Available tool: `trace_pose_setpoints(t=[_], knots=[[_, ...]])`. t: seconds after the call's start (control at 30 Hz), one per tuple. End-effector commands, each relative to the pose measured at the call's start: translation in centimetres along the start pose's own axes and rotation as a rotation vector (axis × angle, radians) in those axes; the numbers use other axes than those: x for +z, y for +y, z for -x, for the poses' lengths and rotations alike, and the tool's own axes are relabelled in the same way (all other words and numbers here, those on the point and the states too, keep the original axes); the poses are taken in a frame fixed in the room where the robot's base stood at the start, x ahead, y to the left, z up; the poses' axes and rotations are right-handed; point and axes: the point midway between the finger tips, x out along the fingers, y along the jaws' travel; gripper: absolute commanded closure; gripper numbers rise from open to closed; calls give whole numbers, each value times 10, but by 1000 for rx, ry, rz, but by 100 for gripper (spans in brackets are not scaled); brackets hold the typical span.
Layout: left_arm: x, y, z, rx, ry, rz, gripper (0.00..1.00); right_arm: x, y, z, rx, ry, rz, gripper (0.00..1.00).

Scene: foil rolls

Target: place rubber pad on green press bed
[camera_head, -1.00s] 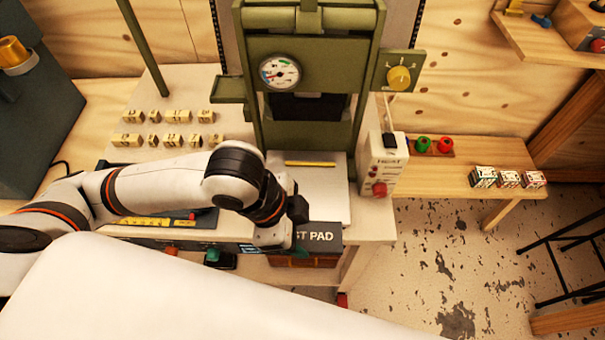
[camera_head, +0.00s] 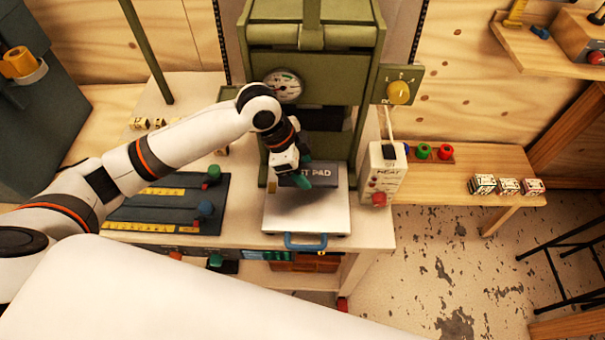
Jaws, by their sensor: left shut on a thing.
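The rubber pad (camera_head: 322,178) is a dark grey block whose white lettering reads "ST PAD" where it shows. My left gripper (camera_head: 300,178) is shut on it, and gripper and wrist hide its left part. The pad is over the rear part of the light plate of the green press (camera_head: 312,212); I cannot tell whether it touches the plate. The green press frame (camera_head: 262,130) rises behind, with a gauge on its front. A blue handle (camera_head: 305,241) is at the plate's front edge. My right gripper is not in view.
A heat control box (camera_head: 384,165) stands right of the plate. Left of it lies a dark board with sliders and yellow scales (camera_head: 165,205). Small tan blocks (camera_head: 150,123) sit at the back left.

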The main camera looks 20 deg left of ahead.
Motion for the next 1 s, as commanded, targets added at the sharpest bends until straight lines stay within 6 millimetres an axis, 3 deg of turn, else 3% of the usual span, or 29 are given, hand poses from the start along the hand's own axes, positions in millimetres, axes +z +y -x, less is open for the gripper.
trace_pose_setpoints(t=[0.2,1.0], knots=[[-14,-1,-33,-3,3,2,74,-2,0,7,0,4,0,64],[-22,3,-51,0,3,1,74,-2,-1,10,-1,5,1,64]])
